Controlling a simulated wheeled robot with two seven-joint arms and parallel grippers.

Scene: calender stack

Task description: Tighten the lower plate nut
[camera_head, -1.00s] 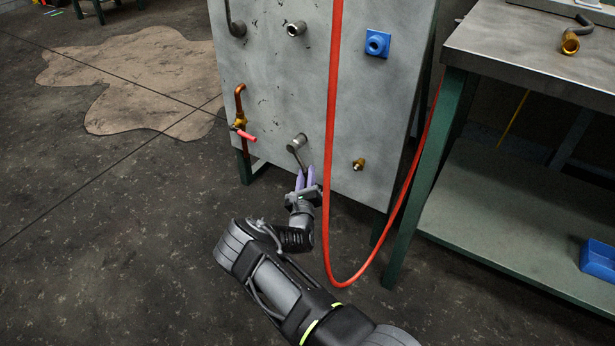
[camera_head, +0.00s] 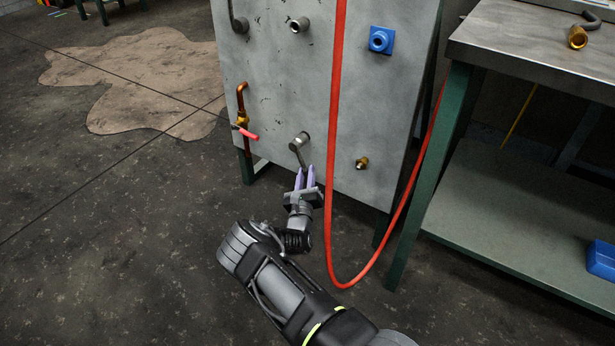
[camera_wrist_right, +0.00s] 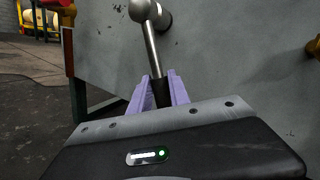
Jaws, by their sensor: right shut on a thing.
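A grey metal tool with a round head and a thin handle (camera_head: 298,152) sits at a fitting low on the grey upright plate (camera_head: 275,90). In the right wrist view, its round silver head and shaft (camera_wrist_right: 150,45) lead down to a black grip. My right gripper (camera_head: 306,178) is below the head, with its purple fingers (camera_wrist_right: 160,92) shut on the black grip. The handle slants down and slightly right from the head. The nut itself cannot be made out; the head appears to cover it. My left gripper is not in view.
A red hose (camera_head: 335,130) hangs in front of the plate, close right of my right gripper. A copper pipe with a red-handled valve (camera_head: 243,122) is left, a small brass fitting (camera_head: 361,163) right. A workbench (camera_head: 530,45) stands further right.

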